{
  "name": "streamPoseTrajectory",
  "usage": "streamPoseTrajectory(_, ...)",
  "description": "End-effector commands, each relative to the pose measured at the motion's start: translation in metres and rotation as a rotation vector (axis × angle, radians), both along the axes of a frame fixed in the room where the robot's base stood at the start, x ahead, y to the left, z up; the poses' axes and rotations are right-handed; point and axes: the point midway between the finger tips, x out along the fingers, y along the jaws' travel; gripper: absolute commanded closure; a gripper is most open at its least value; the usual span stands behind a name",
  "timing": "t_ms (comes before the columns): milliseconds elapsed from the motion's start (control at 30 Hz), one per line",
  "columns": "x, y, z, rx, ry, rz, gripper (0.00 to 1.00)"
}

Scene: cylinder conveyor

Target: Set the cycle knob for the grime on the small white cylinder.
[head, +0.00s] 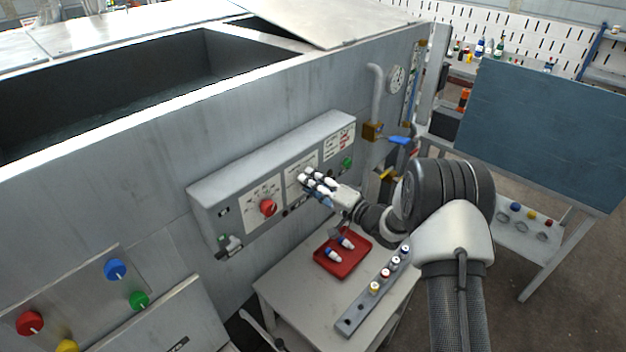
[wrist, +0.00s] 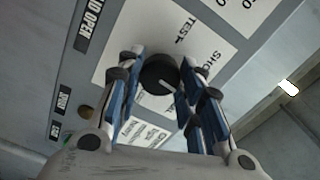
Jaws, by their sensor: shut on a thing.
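My gripper (head: 318,187) is at the grey control panel (head: 207,199). In the wrist view, my gripper (wrist: 158,92) is shut on a round black knob (wrist: 158,70), one finger on each side. A white pointer line on the knob points to the lower right of that view. The words TEST and SHO… show on the white plate around it; other labels are hidden. In the head view my fingers hide this knob. Two small white cylinders with blue ends (head: 332,255) lie in a red tray (head: 326,268). Grime on them is too small to make out.
A red knob (head: 268,207) sits on the panel's left dial, and a green button (head: 347,162) is at its right. A rack (head: 350,322) of several capped cylinders lies on the small table (head: 290,290). A blue-grey board (head: 540,130) stands at the right.

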Motion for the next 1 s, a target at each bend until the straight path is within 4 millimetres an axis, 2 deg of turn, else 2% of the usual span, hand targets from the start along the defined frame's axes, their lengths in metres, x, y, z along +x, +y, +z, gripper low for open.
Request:
streamPoseTrajectory(500,0.0005,-0.0003,0.0007,0.207,0.263,-0.001,0.90)
streamPoseTrajectory(1000,0.0004,-0.0003,-0.0003,0.246,0.314,-0.001,0.90)
